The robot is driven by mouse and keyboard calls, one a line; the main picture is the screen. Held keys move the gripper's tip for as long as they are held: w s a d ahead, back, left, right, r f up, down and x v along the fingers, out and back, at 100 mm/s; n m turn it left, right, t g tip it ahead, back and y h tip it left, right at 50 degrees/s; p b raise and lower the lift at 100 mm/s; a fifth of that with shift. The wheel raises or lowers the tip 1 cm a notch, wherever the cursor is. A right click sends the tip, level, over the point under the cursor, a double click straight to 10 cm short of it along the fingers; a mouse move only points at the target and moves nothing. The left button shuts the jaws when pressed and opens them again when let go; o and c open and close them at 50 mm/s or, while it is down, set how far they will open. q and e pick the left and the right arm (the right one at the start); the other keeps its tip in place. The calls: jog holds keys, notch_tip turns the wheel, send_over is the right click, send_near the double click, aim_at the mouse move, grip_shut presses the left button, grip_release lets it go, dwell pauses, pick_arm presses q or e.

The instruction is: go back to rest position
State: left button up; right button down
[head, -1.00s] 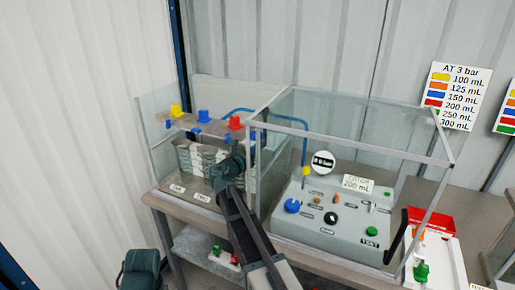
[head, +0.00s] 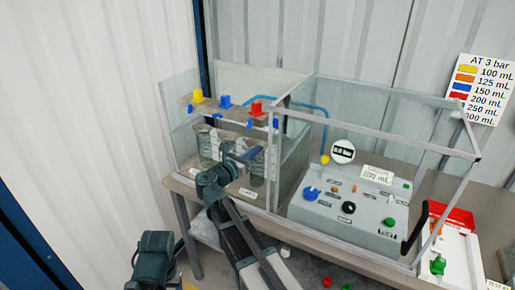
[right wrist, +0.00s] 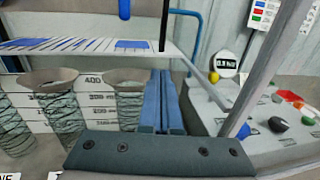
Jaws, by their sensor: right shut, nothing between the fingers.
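My right gripper (head: 252,156) is in front of the left glass-walled case (head: 180,150), raised and empty. In the right wrist view its two blue fingers (right wrist: 161,98) lie together, shut with nothing between them. I cannot tell how near the fingers are to the beakers.
The bench (head: 205,195) also carries a glass-framed grey control panel (head: 345,212) with knobs and a gauge (head: 343,151). A red tray (head: 458,215) is at the right. A volume chart (head: 482,88) hangs behind. The floor at left looks clear.

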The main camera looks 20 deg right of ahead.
jog(key=s+a+f+m+g+y, duration=0.35)
jog(key=s+a+f+m, duration=0.2)
jog(key=f, duration=0.25)
jog(key=s+a+f+m+g+y, duration=0.2)
jog(key=s+a+f+m+y, duration=0.25)
jog(key=s+f+m, duration=0.3)
jog(key=s+a+f+m+g+y, duration=0.1)
jog(key=s+a+f+m+y, duration=0.2)
jog(key=s+a, duration=0.3)
jog(key=s+a+f+m+g+y, duration=0.2)
jog(key=s+a+f+m+y, duration=0.1)
jog(key=s+a, duration=0.4)
jog(key=shift+a+f+m+y, duration=0.25)
jog(key=shift+a+m, duration=0.25)
jog(key=shift+a, duration=0.4)
jog(key=shift+s+g, duration=0.1)
jog(key=shift+g, duration=0.15)
